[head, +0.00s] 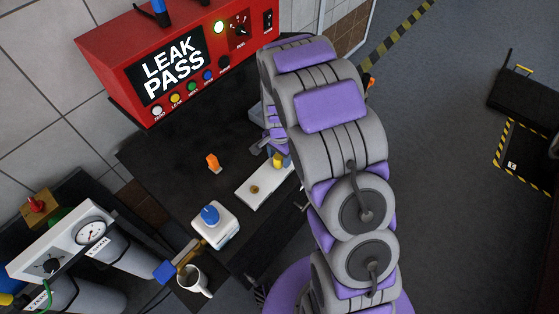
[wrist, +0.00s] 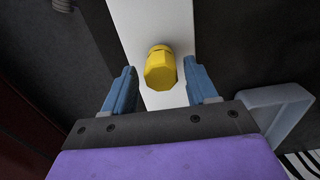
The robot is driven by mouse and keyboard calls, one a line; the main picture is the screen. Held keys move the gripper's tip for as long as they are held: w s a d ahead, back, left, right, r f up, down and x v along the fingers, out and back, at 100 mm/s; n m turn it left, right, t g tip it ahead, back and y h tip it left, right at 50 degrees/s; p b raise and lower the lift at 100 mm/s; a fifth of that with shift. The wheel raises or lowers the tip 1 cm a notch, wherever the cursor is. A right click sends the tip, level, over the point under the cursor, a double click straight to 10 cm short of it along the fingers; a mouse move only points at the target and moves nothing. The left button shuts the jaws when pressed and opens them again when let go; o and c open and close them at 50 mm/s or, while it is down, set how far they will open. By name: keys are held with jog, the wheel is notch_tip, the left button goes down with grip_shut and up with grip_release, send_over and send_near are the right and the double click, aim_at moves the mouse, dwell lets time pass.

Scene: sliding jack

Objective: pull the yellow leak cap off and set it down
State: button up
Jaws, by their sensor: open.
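The yellow leak cap (wrist: 160,70) stands on a white plate (wrist: 135,22) in the wrist view. My gripper (wrist: 165,82) is open, with one blue finger on each side of the cap and a visible gap to both. In the head view the cap (head: 278,161) shows small at the right part of the white plate (head: 245,199), upright, beside my gripper (head: 268,146). My arm hides part of the gripper and of the plate's right end there.
A brass fitting (head: 254,189) sits on the plate. An orange piece (head: 212,162), a white box with a blue knob (head: 212,222) and a mug (head: 194,281) stand on the dark bench (head: 180,178). A red "LEAK PASS" tester (head: 185,55) is behind. Bare bench lies left of the plate.

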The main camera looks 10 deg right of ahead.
jog(key=shift+a+f, duration=0.1)
jog(key=shift+a, duration=0.35)
jog(key=shift+d, duration=0.1)
jog(key=shift+s+d, duration=0.15)
jog(key=shift+d, duration=0.25)
jog(key=shift+a, duration=0.3)
jog(key=c, duration=0.4)
jog(key=shift+d, duration=0.1)
grip_shut()
